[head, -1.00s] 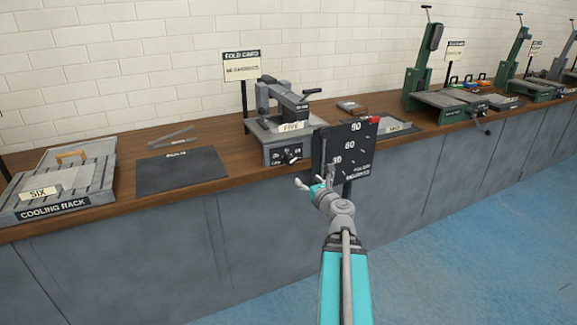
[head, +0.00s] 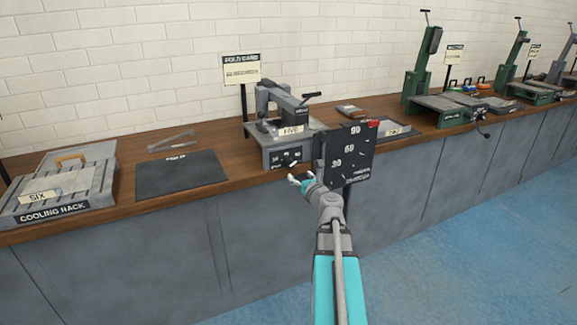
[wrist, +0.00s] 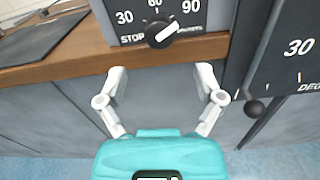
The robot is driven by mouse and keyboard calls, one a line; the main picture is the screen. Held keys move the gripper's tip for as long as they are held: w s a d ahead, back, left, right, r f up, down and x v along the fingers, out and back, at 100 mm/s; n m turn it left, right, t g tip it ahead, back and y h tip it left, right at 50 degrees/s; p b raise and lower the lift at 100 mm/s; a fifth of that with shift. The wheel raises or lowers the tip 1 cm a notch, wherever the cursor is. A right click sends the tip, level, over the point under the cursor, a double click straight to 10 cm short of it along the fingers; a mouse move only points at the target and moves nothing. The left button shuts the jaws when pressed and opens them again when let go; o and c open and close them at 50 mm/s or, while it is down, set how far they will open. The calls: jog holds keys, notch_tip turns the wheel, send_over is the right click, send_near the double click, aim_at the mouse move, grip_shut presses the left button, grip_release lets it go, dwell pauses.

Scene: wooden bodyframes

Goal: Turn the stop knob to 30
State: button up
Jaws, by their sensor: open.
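The stop knob (wrist: 160,32) is a round dark knob with a white bar on the front of the grey machine (head: 287,142). In the wrist view its dial is marked 30, 60 and 90, with STOP at lower left. The white bar slants up to the right, its upper end toward the 90. My gripper (wrist: 161,72) is open and empty, its fingers spread just short of the knob, one to each side, not touching it. In the head view my gripper (head: 301,182) is in front of and below the knob.
A black board (head: 352,155) marked 30, 60 and 90 stands close to the right of the machine. A small black ball-ended lever (wrist: 256,108) is right of my gripper. The wooden bench edge (wrist: 60,68) runs below the knob. A dark mat (head: 182,175) lies left.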

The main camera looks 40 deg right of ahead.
aim_at(290, 166)
jog(key=x, duration=0.8)
jog(key=shift+w, duration=0.35)
jog(key=shift+c, duration=0.3)
jog(key=c, duration=1.1)
